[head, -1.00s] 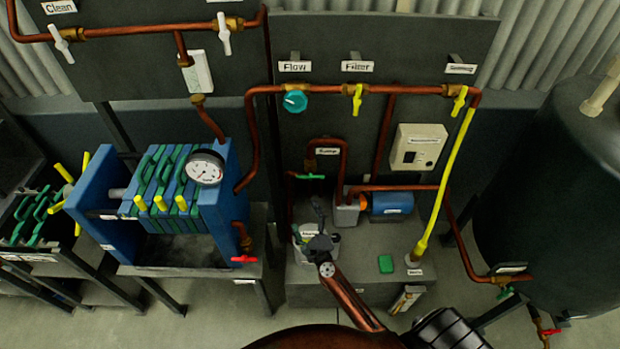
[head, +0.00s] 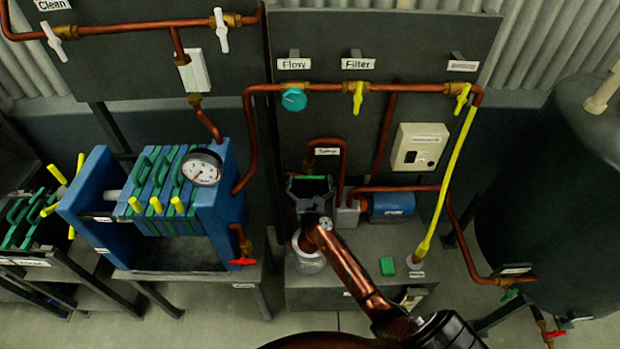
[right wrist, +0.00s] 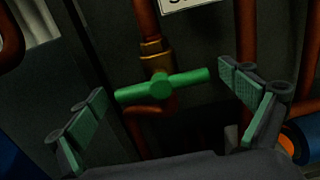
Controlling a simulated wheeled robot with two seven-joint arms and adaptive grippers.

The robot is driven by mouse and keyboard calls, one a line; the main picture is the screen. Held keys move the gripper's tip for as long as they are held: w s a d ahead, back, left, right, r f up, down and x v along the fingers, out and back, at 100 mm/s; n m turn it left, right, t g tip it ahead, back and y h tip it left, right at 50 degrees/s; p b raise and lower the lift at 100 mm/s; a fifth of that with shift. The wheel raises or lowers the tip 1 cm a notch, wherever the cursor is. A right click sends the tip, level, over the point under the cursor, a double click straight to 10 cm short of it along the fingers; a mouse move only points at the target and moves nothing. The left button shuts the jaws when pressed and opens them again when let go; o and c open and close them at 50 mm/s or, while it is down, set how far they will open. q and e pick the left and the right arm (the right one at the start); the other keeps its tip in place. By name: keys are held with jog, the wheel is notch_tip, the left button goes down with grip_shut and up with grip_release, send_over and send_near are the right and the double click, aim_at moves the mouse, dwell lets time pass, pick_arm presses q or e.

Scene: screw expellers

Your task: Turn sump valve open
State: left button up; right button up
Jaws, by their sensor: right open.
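The sump valve has a green bar handle (right wrist: 162,87) on a brass fitting of an upright copper pipe, in the middle of the right wrist view. The handle lies nearly level, slightly higher at its right end, across the pipe. My right gripper (head: 310,184) is open, its fingers standing on either side of the handle, near its two ends, with no clear grip on it. In the head view the gripper mostly hides the handle, just left of the small sump label (head: 327,151). My left gripper is not in view.
A blue filter press (head: 215,205) with a gauge stands to the left. A blue motor (head: 392,205), a green button (head: 387,264) and a yellow hose (head: 445,180) are to the right. A dark tank (head: 550,200) stands at far right. Copper pipes run close around the gripper.

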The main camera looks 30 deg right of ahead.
jog(key=shift+w+d, duration=0.2)
jog(key=shift+w, duration=0.1)
jog(key=shift+c, duration=0.4)
jog(key=c, duration=1.1)
